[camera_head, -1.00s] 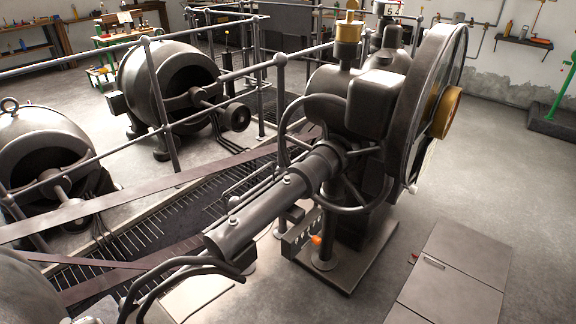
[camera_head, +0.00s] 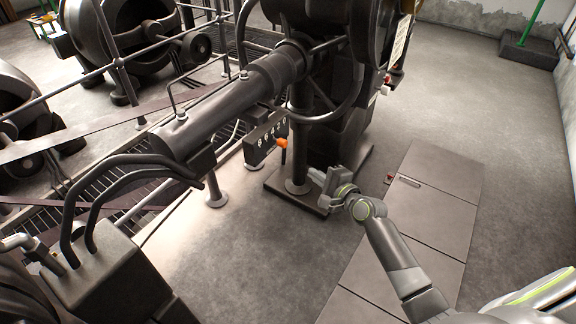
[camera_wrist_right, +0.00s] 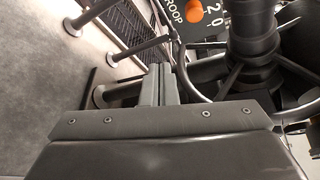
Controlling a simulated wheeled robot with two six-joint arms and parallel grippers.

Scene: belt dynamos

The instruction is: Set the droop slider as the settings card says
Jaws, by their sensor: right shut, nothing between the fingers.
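The droop slider shows as an orange knob (camera_head: 282,143) on a dark plate (camera_head: 265,140) with white marks, below the machine's big grey cylinder. In the right wrist view the orange knob (camera_wrist_right: 194,11) is at the top edge, over a dark plate (camera_wrist_right: 213,24) lettered "DROOP" with the digits 2 and 0. The knob's exact setting is cut off there. My right gripper (camera_head: 319,181) is shut and empty, below and right of the knob and apart from it. Its fingers (camera_wrist_right: 160,82) show together in the wrist view. A pale card (camera_head: 400,40) hangs by the wheel; its writing is unreadable.
A dark post (camera_head: 299,130) and a handwheel (camera_head: 345,108) stand close to the slider and my right gripper. A railing (camera_head: 120,75) and floor grating lie to the left.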

